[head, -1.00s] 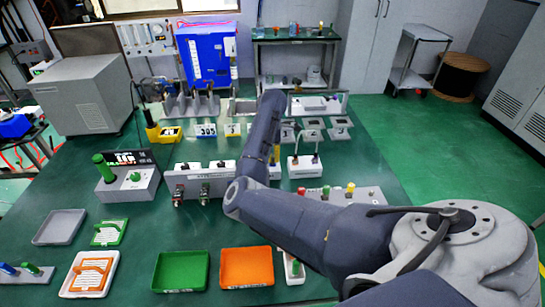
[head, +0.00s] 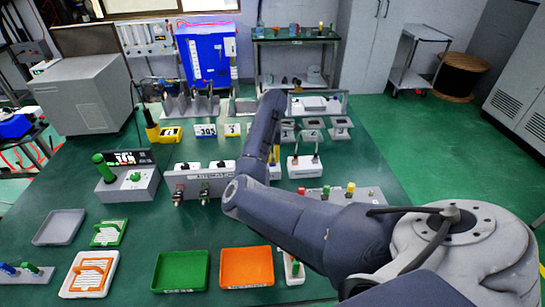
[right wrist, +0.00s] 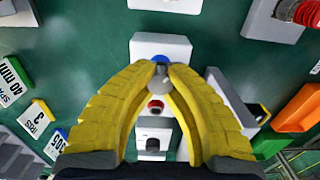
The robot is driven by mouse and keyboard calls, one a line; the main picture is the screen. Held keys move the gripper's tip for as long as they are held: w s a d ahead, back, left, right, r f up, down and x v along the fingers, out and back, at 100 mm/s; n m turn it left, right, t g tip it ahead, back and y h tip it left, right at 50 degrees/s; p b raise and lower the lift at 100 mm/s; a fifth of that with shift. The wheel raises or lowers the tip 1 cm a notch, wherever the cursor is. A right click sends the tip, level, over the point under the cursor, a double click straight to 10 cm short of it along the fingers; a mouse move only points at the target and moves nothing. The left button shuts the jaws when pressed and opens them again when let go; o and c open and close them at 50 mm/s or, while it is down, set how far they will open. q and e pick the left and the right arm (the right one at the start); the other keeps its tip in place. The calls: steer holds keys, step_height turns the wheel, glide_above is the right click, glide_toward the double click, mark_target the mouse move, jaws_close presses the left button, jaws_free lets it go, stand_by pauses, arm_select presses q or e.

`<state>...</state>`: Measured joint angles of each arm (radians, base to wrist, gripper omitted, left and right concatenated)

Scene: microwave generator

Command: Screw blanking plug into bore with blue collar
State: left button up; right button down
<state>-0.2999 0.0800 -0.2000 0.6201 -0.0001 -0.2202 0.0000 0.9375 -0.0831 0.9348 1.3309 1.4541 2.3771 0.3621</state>
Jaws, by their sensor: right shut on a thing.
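My right gripper (right wrist: 161,72) fills the right wrist view with two yellow fingers closed on a small grey plug (right wrist: 161,78), whose lower end is hard to make out. A bright blue ring (right wrist: 160,59), seemingly the blue collar, shows just behind the fingertips on a white block (right wrist: 147,44); I cannot tell whether the plug is in its bore. Nearer the wrist are a red-collared bore (right wrist: 155,106) and a dark bore (right wrist: 152,145). In the head view my right arm mostly hides the gripper (head: 275,155) and that block. My left gripper is out of view.
A white block with two upright pins (head: 306,168) stands right of my arm. A grey block with coloured plugs (head: 340,193) lies in front of it. Orange (head: 246,284) and green (head: 180,288) trays are at the front.

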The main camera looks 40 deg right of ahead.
mark_target(273, 155)
steer(key=shift+f, duration=0.55)
stand_by(0.4)
steer(key=c, duration=1.4)
jaws_free()
steer(key=shift+c, duration=0.2)
steer(key=shift+r, duration=0.1)
step_height(273, 155, up, 11)
steer(key=shift+w+r, duration=0.1)
steer(key=shift+r, duration=0.25)
